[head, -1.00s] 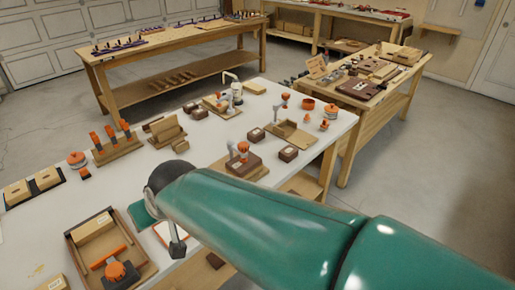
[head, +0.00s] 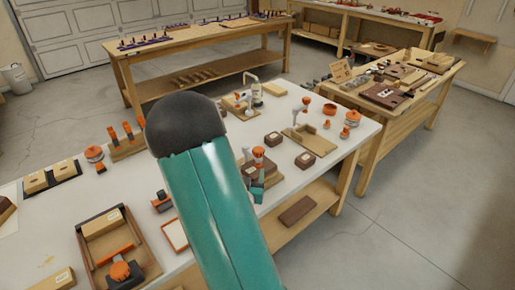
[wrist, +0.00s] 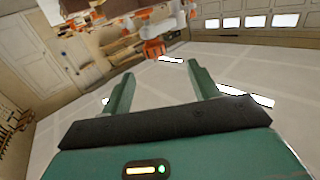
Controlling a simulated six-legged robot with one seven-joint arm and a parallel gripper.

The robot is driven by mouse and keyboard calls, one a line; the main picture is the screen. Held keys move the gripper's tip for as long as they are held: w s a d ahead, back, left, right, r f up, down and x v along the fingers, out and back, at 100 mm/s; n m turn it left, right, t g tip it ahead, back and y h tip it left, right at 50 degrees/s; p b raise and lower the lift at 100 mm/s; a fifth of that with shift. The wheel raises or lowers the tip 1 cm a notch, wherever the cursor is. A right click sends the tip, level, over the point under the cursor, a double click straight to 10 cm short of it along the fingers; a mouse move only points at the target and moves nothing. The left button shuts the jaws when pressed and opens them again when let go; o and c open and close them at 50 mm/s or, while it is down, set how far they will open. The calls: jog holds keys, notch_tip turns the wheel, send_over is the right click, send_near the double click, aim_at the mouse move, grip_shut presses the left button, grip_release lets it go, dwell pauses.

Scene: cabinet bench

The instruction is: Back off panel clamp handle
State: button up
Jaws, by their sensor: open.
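A clamp with an orange top (head: 258,153) stands on a brown block near the front edge of the white bench, just right of my arm. It looks like the panel clamp, but I cannot be sure. My gripper (wrist: 160,82) is open and empty in the wrist view, its two teal fingers spread apart. An orange part (wrist: 153,48) shows beyond and between the fingertips, apart from them; I cannot tell if it is the handle. In the head view, a small teal piece of my gripper shows just below the clamp, and my forearm hides the bench to its left.
A wooden tray (head: 84,238) with an orange-handled fixture is at the front left. A brown block (head: 297,210) lies on the shelf below. Open floor lies at the right.

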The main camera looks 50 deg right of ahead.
aim_at(259, 148)
jog(key=x, duration=0.9)
jog(key=s+x, duration=0.1)
jog(key=x, duration=0.4)
jog(key=shift+s+d+r, duration=0.1)
jog(key=shift+d+r, duration=0.1)
jog(key=shift+d, duration=0.1)
jog(key=c, duration=1)
jog(key=shift+o, duration=0.2)
